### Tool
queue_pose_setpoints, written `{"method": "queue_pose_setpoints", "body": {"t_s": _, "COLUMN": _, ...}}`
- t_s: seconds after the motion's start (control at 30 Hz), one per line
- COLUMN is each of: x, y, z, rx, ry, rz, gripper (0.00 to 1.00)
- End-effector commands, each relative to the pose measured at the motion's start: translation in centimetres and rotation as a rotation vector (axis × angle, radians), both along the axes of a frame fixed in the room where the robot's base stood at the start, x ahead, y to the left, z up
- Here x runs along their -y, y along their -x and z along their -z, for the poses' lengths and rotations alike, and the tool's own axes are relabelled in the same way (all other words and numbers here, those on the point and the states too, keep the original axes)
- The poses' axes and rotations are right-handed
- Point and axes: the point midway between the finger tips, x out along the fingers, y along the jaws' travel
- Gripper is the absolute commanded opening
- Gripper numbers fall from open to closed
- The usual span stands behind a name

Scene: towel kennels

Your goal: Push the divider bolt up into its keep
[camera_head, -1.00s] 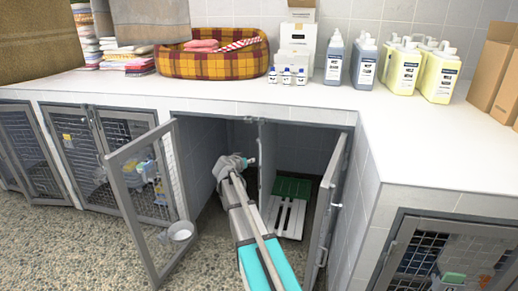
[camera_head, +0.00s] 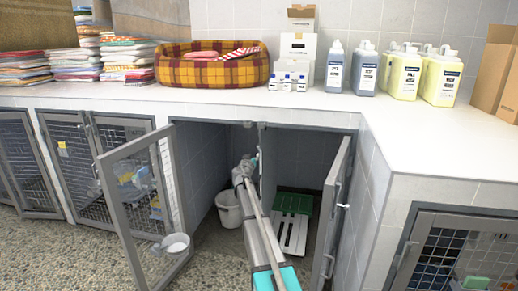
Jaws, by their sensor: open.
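The divider (camera_head: 263,165) is a thin grey upright panel between the two open kennels under the counter. Small fittings (camera_head: 248,124) show under the counter's front edge near its top. I cannot make out the bolt itself or tell which fitting is its keep. My arm reaches up from the bottom into the opening. My gripper (camera_head: 252,160) is at its far end, close beside the divider's left face, in the upper part of the opening. It is open, but its fingers are small and partly hidden by my arm. I cannot tell whether it touches the divider.
A left mesh door (camera_head: 143,212) with a metal bowl (camera_head: 174,244) and a right door (camera_head: 333,215) stand open. A white bucket (camera_head: 229,210) is in the left kennel. The counter (camera_head: 440,150) overhangs both.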

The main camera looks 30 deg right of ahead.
Motion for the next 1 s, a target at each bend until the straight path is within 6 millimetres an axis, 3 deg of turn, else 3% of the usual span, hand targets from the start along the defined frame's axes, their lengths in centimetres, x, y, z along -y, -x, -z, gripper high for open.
{"method": "queue_pose_setpoints", "body": {"t_s": 0.47, "x": 1.1, "y": -1.2, "z": 0.0, "rx": 0.000, "ry": 0.000, "rz": 0.002, "gripper": 0.48}}
{"method": "queue_pose_setpoints", "body": {"t_s": 1.0, "x": 6.4, "y": -6.9, "z": 0.0, "rx": 0.000, "ry": 0.000, "rz": 0.002, "gripper": 0.48}}
